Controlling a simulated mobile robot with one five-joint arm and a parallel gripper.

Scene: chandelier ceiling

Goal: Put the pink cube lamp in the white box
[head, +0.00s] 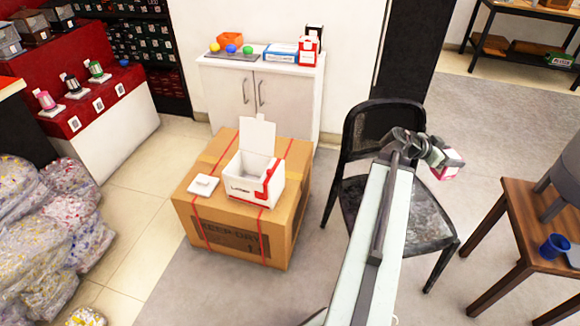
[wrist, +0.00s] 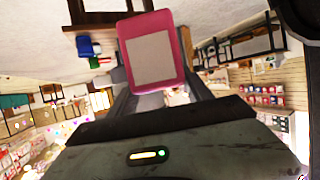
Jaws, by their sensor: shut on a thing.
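The pink cube lamp (wrist: 152,58) has a pink frame around a pale square face. It is held between the fingers of my gripper (head: 440,158), and part of it shows at the gripper's end in the head view (head: 448,172). My gripper is up over the black chair, right of the white box. The white box (head: 243,188) has red markings and its lid stands open at the back. It sits on a large cardboard carton. Its inside looks empty, though the bottom is only partly seen.
The cardboard carton (head: 235,243) also bears a small white item (head: 204,185) left of the box. The black chair (head: 385,125) stands between the carton and a wooden table (head: 520,220). A white cabinet (head: 225,90) is behind. Grey floor is free in front.

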